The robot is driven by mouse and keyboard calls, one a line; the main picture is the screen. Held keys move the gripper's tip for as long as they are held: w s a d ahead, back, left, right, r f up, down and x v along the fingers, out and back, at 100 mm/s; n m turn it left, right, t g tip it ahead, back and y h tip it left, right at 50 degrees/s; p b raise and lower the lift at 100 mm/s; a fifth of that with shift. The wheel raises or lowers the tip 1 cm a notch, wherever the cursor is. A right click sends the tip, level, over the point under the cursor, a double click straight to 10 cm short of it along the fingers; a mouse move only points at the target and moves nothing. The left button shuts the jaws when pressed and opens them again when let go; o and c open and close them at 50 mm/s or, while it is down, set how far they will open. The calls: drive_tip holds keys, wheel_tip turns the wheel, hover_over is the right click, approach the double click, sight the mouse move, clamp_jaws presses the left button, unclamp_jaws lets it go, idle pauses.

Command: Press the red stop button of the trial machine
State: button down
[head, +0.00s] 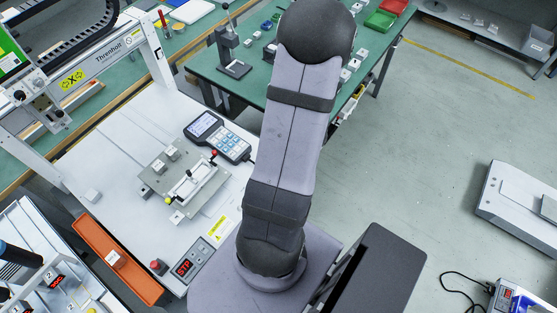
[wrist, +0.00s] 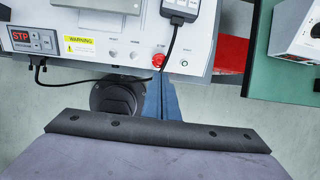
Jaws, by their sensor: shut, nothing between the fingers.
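The white trial machine (head: 120,160) stands left of my arm in the head view. Its front panel (wrist: 130,35) shows in the wrist view, with a red button (wrist: 159,60) near a small green-ringed button (wrist: 184,63). My gripper (wrist: 159,82) is shut and empty. Its blue fingertips appear just below the red button in the wrist view; I cannot tell whether they touch it. My gripper is not visible in the head view. Another red knob (head: 158,265) sits left of the red-lit display (head: 183,269), which reads STP in the wrist view (wrist: 22,37).
A handheld pendant (head: 217,137) lies on the machine; its cable (wrist: 172,45) hangs over the panel near the red button. An orange bin (head: 117,262) stands at the machine's left. A green table (wrist: 275,75) is to the right in the wrist view. Open floor (head: 420,150) lies right of my arm.

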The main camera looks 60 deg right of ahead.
drive_tip(key=shift+v, duration=0.8)
drive_tip(key=s+a+r+n+g+y, duration=0.25)
drive_tip(key=a+n, duration=0.35)
drive_tip(key=n, duration=0.5)
drive_tip(key=s+a+r+n+g+y, duration=0.25)
drive_tip(key=a+n, duration=0.45)
drive_tip(key=n, duration=0.4)
drive_tip(key=w+a+r+n+h, duration=0.4)
drive_tip(key=w+a+r+n, duration=0.3)
drive_tip(key=w+a+n, duration=0.4)
drive_tip(key=n, duration=0.3)
drive_tip(key=shift+a+t+h, duration=0.3)
drive_tip(key=shift+a+h, duration=0.1)
